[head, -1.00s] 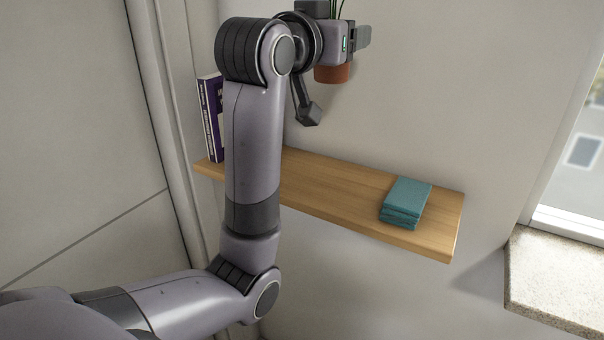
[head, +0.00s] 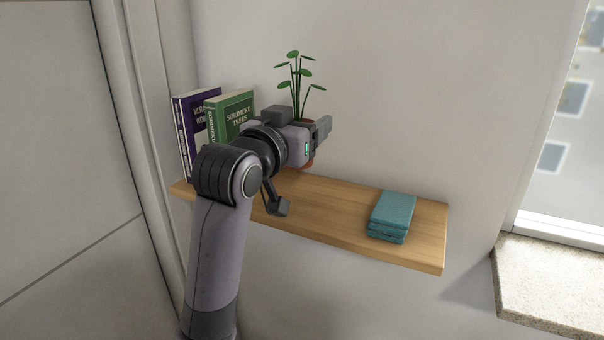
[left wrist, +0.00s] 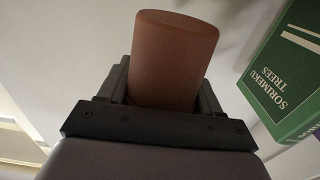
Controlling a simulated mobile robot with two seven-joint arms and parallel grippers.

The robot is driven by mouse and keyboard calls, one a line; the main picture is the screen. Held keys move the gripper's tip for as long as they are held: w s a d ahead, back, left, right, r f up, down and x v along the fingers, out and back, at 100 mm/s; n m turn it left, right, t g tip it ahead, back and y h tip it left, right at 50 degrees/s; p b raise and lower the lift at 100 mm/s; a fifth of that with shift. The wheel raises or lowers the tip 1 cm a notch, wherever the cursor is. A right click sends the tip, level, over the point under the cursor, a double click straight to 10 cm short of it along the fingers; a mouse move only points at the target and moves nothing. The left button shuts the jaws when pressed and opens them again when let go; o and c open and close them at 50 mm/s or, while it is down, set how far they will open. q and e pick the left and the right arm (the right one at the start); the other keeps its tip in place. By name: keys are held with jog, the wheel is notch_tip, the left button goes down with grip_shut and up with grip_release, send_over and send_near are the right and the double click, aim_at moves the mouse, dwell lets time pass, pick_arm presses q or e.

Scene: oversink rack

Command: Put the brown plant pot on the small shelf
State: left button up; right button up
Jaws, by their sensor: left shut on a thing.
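The brown plant pot (head: 308,166) holds a green leafy plant (head: 295,85) and is upright in the head view. My left gripper (head: 320,135) is shut on it and hides most of the pot. The pot's brown side also shows between the fingers in the left wrist view (left wrist: 172,60). The small shelf (head: 330,205) is a wooden board on the wall. The pot is held over its back left part, by the books; the gap beneath is hard to judge. My right gripper is not in view.
A purple book (head: 187,140) and a green book (head: 231,115) stand at the shelf's left end. The green book also shows in the left wrist view (left wrist: 285,75). Folded teal cloths (head: 392,213) lie toward the right end. Bare wood lies between. A window sill (head: 545,280) is at right.

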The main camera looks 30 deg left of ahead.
pick_arm(q)
notch_tip(320, 180, down, 8)
jog(key=shift+f+b, duration=0.1)
jog(key=shift+b, duration=0.4)
jog(key=shift+f, duration=0.1)
jog(key=o, duration=1.2)
